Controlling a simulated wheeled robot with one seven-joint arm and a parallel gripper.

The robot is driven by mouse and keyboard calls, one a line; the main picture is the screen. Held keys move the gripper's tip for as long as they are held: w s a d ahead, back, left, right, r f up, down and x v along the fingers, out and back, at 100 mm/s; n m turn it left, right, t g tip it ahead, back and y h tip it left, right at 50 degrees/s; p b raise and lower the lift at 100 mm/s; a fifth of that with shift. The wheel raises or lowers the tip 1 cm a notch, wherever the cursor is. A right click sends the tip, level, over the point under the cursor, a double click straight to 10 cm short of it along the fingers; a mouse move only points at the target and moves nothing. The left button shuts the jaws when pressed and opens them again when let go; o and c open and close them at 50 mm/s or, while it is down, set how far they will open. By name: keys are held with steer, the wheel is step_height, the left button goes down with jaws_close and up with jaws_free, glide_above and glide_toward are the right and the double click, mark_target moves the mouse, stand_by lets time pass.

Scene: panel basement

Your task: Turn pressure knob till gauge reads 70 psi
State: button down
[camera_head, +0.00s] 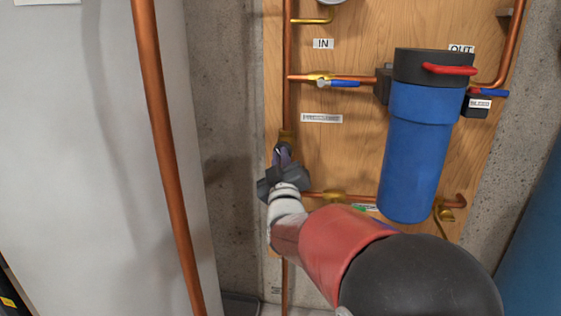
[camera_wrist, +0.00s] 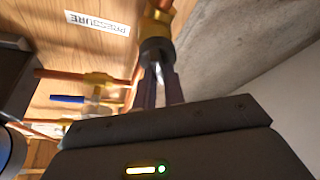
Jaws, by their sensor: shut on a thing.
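The pressure knob is a dark round knob (camera_wrist: 155,46) below a brass valve body (camera_wrist: 157,20) in the wrist view. My gripper (camera_wrist: 159,70) is shut on it, with a finger on each side. In the head view my gripper (camera_head: 282,152) reaches up to the brass valve (camera_head: 286,137) on the left vertical copper pipe, and it hides most of the knob. Only the lower rim of a round gauge-like thing (camera_head: 331,2) shows at the top edge of the head view. Its face is out of frame, so I cannot read it.
A wooden panel (camera_head: 345,150) carries copper pipes, a blue filter housing (camera_head: 412,150) and valves with blue or red handles. The PRESSURE label (camera_wrist: 97,23) is beside the knob. A free-standing copper pipe (camera_head: 160,120) and a pale cabinet (camera_head: 75,150) stand left of my arm.

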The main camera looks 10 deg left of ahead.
steer(key=shift+n+g+y, duration=0.55)
steer(key=shift+n+g, duration=0.3)
steer(key=shift+n, duration=1.35)
steer(key=shift+n+g+y, duration=0.55)
steer(key=shift+n+g, duration=0.3)
steer(key=shift+n, duration=1.35)
steer(key=c, duration=1.5)
jaws_free()
steer(key=v, duration=0.8)
